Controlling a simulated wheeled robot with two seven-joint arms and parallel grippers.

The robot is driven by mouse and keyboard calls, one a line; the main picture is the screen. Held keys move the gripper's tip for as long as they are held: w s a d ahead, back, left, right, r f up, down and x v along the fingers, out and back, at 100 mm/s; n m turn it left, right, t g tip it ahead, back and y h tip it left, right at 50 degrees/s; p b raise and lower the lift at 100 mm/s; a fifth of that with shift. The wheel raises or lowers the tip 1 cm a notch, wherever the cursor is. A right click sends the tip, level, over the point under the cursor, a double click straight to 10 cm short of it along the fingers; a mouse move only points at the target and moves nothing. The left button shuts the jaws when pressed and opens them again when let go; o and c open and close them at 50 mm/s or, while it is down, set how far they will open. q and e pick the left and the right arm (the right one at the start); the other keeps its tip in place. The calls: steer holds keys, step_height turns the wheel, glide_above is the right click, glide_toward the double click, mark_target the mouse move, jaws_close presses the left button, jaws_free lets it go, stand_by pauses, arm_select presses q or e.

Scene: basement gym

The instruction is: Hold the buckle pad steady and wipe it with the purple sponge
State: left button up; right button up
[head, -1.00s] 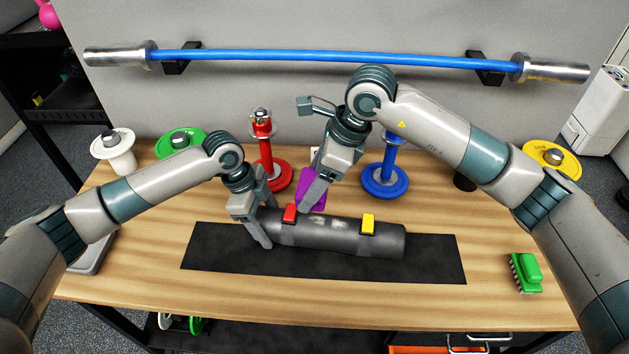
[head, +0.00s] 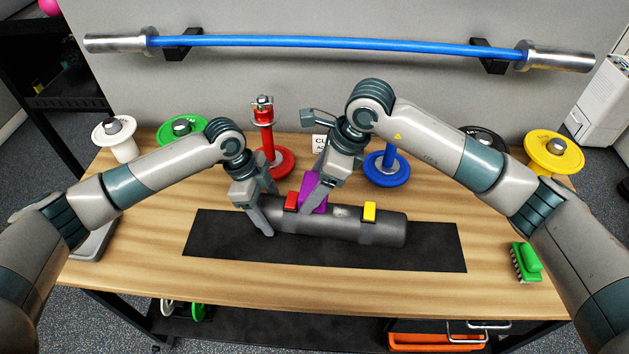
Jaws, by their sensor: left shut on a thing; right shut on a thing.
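The buckle pad (head: 338,229) is a dark grey cylinder lying lengthwise on a black mat (head: 225,255). It has a red buckle (head: 291,200) toward the left and a yellow buckle (head: 369,212) toward the right. A small pale mark shows on its top near the middle. My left gripper (head: 257,220) is shut on the pad's left end, which it partly hides. My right gripper (head: 307,203) is shut on the purple sponge (head: 315,195). The sponge appears to rest on the pad's top, just right of the red buckle.
A red stand (head: 268,150) and a blue stand (head: 387,168) rise behind the pad. A green brush (head: 526,261) lies at the table's right. White, green and yellow weight plates line the back. The wooden table (head: 330,290) is clear in front of the mat.

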steer(key=shift+f, duration=0.15)
steer(key=shift+f, duration=0.55)
steer(key=shift+f, duration=1.4)
stand_by(0.8)
steer(key=shift+d, duration=0.1)
steer(key=shift+s+d, duration=0.2)
steer(key=shift+d, duration=1.5)
steer(key=shift+s+d, duration=0.2)
steer(key=shift+d, duration=1.5)
steer(key=shift+a, duration=0.15)
steer(key=shift+w+a, duration=0.2)
steer(key=shift+a, duration=1.5)
steer(key=shift+w+a, duration=0.15)
steer(key=shift+a, duration=1.55)
steer(key=shift+d, duration=0.15)
